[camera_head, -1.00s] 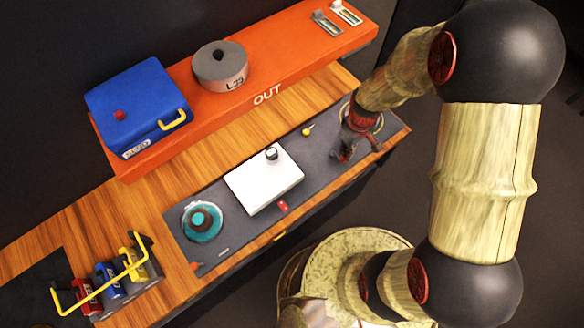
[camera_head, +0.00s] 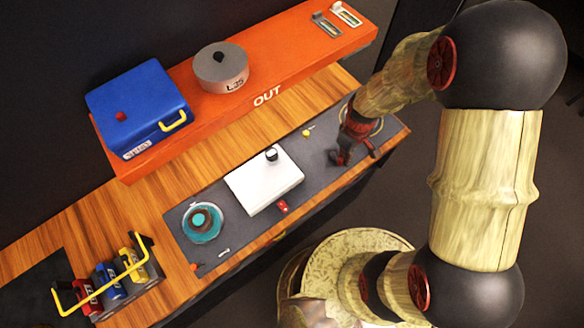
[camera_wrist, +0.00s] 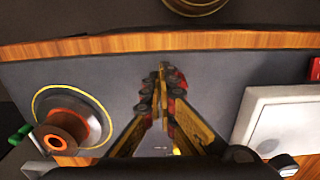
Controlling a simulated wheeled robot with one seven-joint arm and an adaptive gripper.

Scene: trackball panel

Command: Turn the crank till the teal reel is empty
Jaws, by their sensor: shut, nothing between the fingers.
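The teal reel (camera_head: 202,222) sits at the left end of the grey panel in the head view. It has a pale ring, a teal band and a brown centre; how much is wound on it is unclear. My gripper (camera_head: 343,158) is over the panel's right end, far from that reel. In the wrist view my gripper (camera_wrist: 165,80) is shut with nothing between its fingers. An orange-brown reel (camera_wrist: 68,130) with a yellow ring lies beside the fingers, on their left. Green pieces (camera_wrist: 20,136) show beside it. I cannot make out the crank for certain.
A white box (camera_head: 263,180) with a dark knob stands mid-panel; a red piece (camera_head: 283,206) is in front. A small yellow piece (camera_head: 307,131) lies behind. An orange shelf (camera_head: 290,60) holds a blue case (camera_head: 138,105) and grey drum (camera_head: 221,68). A yellow-handled rack (camera_head: 100,280) stands left.

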